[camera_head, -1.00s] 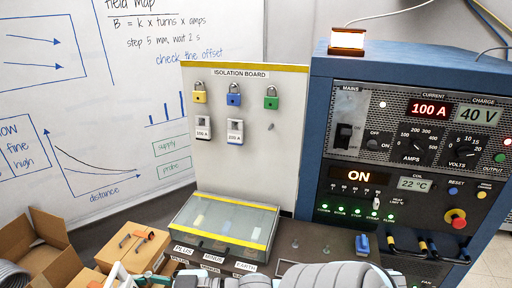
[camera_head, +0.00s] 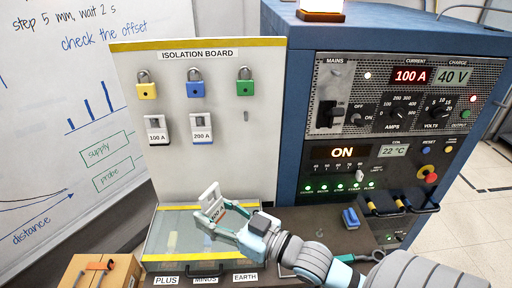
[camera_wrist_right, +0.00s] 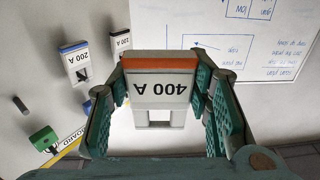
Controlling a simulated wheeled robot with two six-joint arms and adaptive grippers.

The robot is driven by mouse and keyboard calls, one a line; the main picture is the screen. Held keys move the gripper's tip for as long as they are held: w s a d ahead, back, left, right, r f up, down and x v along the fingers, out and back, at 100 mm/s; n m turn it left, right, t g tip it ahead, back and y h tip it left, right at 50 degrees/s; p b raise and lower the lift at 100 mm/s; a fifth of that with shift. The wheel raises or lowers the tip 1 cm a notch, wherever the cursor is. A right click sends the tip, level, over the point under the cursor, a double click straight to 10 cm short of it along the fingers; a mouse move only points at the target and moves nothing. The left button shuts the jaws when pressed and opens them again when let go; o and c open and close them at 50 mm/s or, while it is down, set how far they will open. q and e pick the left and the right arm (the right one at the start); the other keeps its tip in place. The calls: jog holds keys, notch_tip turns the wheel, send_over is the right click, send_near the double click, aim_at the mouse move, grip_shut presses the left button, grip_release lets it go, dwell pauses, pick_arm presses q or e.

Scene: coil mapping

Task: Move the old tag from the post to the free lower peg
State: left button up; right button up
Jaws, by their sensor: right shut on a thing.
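My right gripper (camera_head: 226,226) is shut on a white tag marked 400 A (camera_head: 212,203) with an orange stripe. It holds the tag tilted in front of the isolation board's lower part, above the glass-lidded box. The right wrist view shows the tag (camera_wrist_right: 159,88) between the two teal fingers (camera_wrist_right: 160,95), its lettering upside down. The free lower peg (camera_head: 246,116) sticks out below the green padlock; it also shows in the wrist view (camera_wrist_right: 20,103). I cannot make out the post. My left gripper is not in view.
The 100 A tag (camera_head: 157,130) and 200 A tag (camera_head: 202,129) hang left of the free peg. Yellow, blue and green padlocks (camera_head: 245,83) hang above. The blue power cabinet (camera_head: 291,100) stands right of the board. The glass-lidded box (camera_head: 160,225) lies below.

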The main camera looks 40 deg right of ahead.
jog(key=w+d+r+m+t+h, duration=0.2)
jog(key=w+d+m+h, duration=0.2)
jog(key=d+h, duration=0.2)
jog(key=m+g+h, duration=0.2)
jog(key=m+h, duration=0.2)
jog(key=h, duration=0.4)
send_near(243, 125)
jog(key=s+a, duration=0.2)
jog(key=a, duration=0.1)
jog(key=x, duration=0.3)
jog(key=d+x, duration=0.1)
jog(key=x, duration=0.2)
jog(key=d+b+x, duration=0.1)
jog(key=x, duration=0.2)
jog(key=shift+s+f, duration=0.15)
jog(key=shift+d, duration=0.1)
jog(key=shift+c, duration=0.2)
jog(key=shift+s+t, duration=0.15)
jog(key=shift+t, duration=0.15)
jog(key=shift+c, duration=0.5)
jog(key=shift+b, duration=0.3)
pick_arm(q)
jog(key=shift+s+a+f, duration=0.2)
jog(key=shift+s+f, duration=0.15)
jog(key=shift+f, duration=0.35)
